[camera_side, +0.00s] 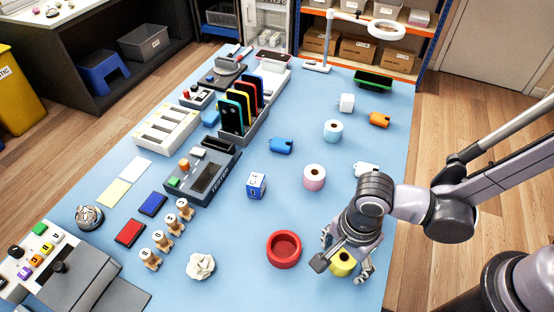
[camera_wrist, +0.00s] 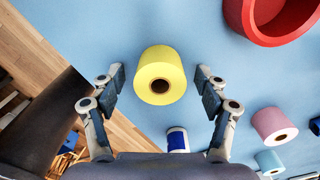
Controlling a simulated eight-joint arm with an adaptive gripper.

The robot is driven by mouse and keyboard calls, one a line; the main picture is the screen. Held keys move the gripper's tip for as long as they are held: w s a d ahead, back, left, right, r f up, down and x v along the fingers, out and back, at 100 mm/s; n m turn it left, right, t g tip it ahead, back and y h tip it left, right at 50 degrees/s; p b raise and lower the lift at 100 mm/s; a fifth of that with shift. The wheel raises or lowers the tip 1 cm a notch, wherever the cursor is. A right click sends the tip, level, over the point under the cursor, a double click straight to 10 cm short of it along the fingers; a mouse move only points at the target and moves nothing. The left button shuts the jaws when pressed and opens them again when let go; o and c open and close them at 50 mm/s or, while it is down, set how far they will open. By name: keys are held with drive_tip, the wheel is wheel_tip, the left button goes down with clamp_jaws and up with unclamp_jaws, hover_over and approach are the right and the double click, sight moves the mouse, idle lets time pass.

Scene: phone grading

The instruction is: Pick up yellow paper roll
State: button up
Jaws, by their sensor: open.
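The yellow paper roll (camera_side: 342,264) stands on the blue table at the lower right in the side view, partly hidden by my gripper. In the wrist view the yellow roll (camera_wrist: 160,76) shows whole, its open core facing the camera. My gripper (camera_wrist: 161,88) is open, with one finger on each side of the roll and a visible gap to both. In the side view my gripper (camera_side: 345,262) is low over the roll, with its fingers around it. I cannot tell how far down the fingertips reach.
A red bowl (camera_side: 284,248) sits just left of the roll. A pink roll (camera_side: 315,177) and a blue roll (camera_side: 333,131) stand farther back. A crumpled paper ball (camera_side: 200,266) lies at the front left. The table's right edge (camera_side: 398,232) is close to my gripper.

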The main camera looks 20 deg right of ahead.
drive_tip(key=c, duration=1.3)
drive_tip(key=shift+r, duration=0.15)
